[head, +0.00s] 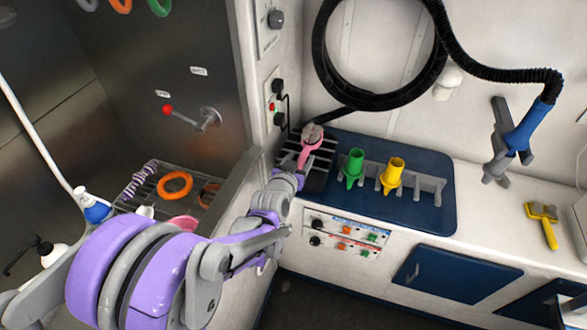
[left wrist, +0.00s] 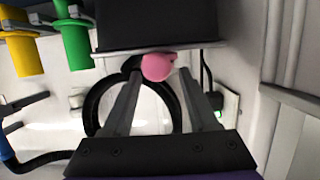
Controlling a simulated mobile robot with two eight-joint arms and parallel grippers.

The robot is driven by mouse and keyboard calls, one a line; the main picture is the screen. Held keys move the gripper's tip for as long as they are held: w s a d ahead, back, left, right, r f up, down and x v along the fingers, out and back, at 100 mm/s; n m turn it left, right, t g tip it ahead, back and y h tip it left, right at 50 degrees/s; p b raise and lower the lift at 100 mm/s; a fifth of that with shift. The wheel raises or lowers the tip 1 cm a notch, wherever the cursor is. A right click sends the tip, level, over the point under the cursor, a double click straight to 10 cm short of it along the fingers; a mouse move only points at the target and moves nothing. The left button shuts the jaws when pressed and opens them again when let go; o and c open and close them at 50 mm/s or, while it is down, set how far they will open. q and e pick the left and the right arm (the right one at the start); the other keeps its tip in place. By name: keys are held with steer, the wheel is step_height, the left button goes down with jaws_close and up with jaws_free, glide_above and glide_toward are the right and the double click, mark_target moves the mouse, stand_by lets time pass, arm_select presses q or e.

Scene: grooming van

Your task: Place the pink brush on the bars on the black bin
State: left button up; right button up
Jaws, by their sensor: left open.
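The pink brush (head: 309,150) lies over the bars on top of the black bin (head: 318,176), its grey head toward the wall and its pink handle toward me. My left gripper (head: 299,171) is at the near side of the bin, by the handle end. In the left wrist view the rounded pink handle end (left wrist: 157,67) shows between the tips of the two open fingers (left wrist: 155,78), with a gap visible around it. The dark bin (left wrist: 158,24) fills the top of that view. The rest of the brush is hidden there. My right gripper is out of view.
Green (head: 355,167) and yellow (head: 392,175) nozzles stand in a grey rack on the blue mat (head: 437,217), right of the bin. A black hose (head: 320,70) hangs behind. A yellow brush (head: 543,222) lies at the right. A steel tub wall (head: 232,190) is at the left.

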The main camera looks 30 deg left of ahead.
arm_select(q)
steer(key=s+d+f+m+g+h, duration=0.1)
steer(key=s+d+g, duration=0.3)
steer(key=s, duration=0.9)
steer(key=s+d+f+m+g+h, duration=0.1)
steer(key=s+d+g, duration=0.4)
steer(key=s+d, duration=0.5)
step_height(320, 180, down, 2)
steer(key=s+h, duration=0.1)
steer(key=s, duration=0.1)
steer(key=shift+s+m+p, duration=0.3)
steer(key=shift+s, duration=0.1)
stand_by(0.5)
